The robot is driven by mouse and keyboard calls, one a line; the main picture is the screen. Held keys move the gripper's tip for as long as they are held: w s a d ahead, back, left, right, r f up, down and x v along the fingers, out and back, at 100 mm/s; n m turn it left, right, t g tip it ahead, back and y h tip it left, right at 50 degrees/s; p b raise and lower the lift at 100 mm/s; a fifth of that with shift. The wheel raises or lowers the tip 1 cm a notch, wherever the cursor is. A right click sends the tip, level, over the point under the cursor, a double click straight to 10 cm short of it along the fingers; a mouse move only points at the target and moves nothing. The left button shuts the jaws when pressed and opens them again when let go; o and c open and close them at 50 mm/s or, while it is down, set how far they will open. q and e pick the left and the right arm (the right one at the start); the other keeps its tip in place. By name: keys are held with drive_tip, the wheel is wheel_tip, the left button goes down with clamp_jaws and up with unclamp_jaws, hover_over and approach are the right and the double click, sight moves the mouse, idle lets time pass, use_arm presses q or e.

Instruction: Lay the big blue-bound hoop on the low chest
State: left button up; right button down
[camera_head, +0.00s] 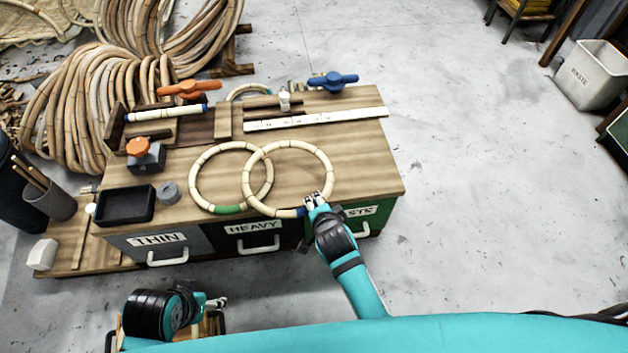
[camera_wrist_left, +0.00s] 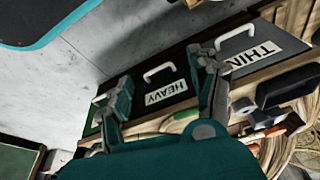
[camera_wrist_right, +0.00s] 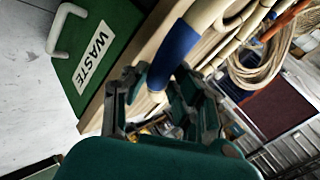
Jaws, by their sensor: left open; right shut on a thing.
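The big blue-bound hoop (camera_head: 290,144) is a pale rattan ring with a blue binding at its front. My right gripper (camera_head: 315,199) is shut on its front rim, just right of the binding. The hoop and its blue binding also show in the right wrist view (camera_wrist_right: 174,52). It is over the front of the wooden-topped drawer chest (camera_head: 370,165); I cannot tell whether it touches the top. It overlaps the right side of a green-bound hoop (camera_head: 193,180). My left gripper (camera_head: 218,302) is open and empty, low in front of the chest.
A black tray (camera_head: 125,206), a grey roll (camera_head: 169,193) and an orange-topped clamp (camera_head: 145,153) stand on the top's left. A white ruler (camera_head: 316,119) lies at the back. The top's right end is bare. Rattan coils (camera_head: 75,105) lie behind left; a waste bin (camera_head: 593,77) stands far right.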

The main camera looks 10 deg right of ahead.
drive_tip(key=w+d+f+b, duration=0.1)
drive_tip(key=d, duration=0.4)
drive_tip(key=w+d+f+b, duration=0.1)
drive_tip(key=d+f, duration=0.1)
drive_tip(key=d, duration=0.3)
drive_tip(key=w+d+f+b, duration=0.1)
drive_tip(key=d+f, duration=0.1)
drive_tip(key=d, duration=0.3)
drive_tip(key=shift+w+d, duration=0.25)
drive_tip(key=shift+d, duration=0.1)
use_arm(q)
drive_tip(key=shift+r+t, duration=0.4)
drive_tip(key=shift+r, duration=0.5)
use_arm(e)
drive_tip(key=c, duration=1.1)
unclamp_jaws()
drive_tip(key=shift+o, duration=0.2)
drive_tip(key=shift+r, duration=0.1)
